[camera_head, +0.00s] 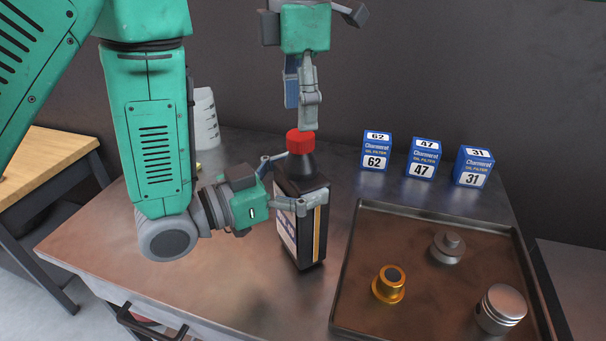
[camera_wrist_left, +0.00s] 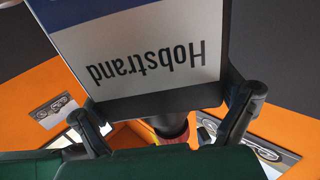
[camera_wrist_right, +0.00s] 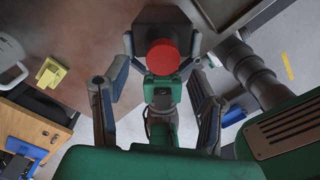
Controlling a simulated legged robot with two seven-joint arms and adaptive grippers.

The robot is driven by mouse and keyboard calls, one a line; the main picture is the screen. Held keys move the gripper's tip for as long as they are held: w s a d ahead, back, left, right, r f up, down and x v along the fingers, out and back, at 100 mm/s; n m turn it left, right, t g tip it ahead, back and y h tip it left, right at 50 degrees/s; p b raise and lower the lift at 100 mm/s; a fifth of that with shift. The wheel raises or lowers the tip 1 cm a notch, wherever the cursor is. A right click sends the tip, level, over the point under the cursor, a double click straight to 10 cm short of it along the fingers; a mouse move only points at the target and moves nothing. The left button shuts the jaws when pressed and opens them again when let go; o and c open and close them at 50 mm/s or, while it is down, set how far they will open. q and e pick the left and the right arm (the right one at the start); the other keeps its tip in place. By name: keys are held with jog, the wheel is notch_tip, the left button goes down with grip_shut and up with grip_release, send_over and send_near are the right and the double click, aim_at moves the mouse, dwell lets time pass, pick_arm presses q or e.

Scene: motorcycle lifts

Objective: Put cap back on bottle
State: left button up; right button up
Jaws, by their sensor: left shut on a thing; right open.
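The black bottle (camera_head: 313,250) stands upright on the workbench, with a white-and-blue label that reads "Hobstrand" in the left wrist view (camera_wrist_left: 150,55). The red cap (camera_head: 300,141) rests at the top of its neck; I cannot tell whether it is screwed down. It also shows from above in the right wrist view (camera_wrist_right: 163,57). My left gripper (camera_head: 292,180) is shut on the bottle's body, a finger on either side. My right gripper (camera_head: 302,100) points down above the cap. Its fingers are open, spread either side of the cap in the right wrist view (camera_wrist_right: 158,85).
A dark metal tray (camera_head: 425,212) to the right holds a gold flanged part (camera_head: 389,285), a grey part (camera_head: 447,248) and a piston (camera_head: 501,309). Blue filter boxes (camera_head: 422,158) stand behind it. A white jug (camera_head: 206,118) is behind my left arm.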

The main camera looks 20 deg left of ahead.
jog(key=shift+w, duration=0.1)
jog(key=shift+c, duration=0.2)
jog(key=n, duration=0.5)
jog(key=shift+r, duration=0.2)
jog(key=n, duration=0.4)
jog(key=shift+a+r+n, duration=0.1)
jog(key=shift+r+n, duration=0.1)
jog(key=shift+n, duration=0.2)
jog(key=n, duration=0.4)
jog(key=shift+r, duration=0.25)
jog(key=n, duration=0.4)
jog(key=shift+s+r+n, duration=0.2)
jog(key=shift+n, duration=0.2)
jog(key=n, duration=0.4)
jog(key=shift+r, duration=0.2)
jog(key=n, duration=0.7)
jog(key=shift+r, duration=0.3)
jog(key=n, duration=0.4)
jog(key=shift+w+r, duration=0.1)
jog(key=shift+r, duration=0.05)
jog(key=n, duration=0.4)
jog(key=shift+r+n, duration=0.2)
jog(key=shift+n, duration=0.2)
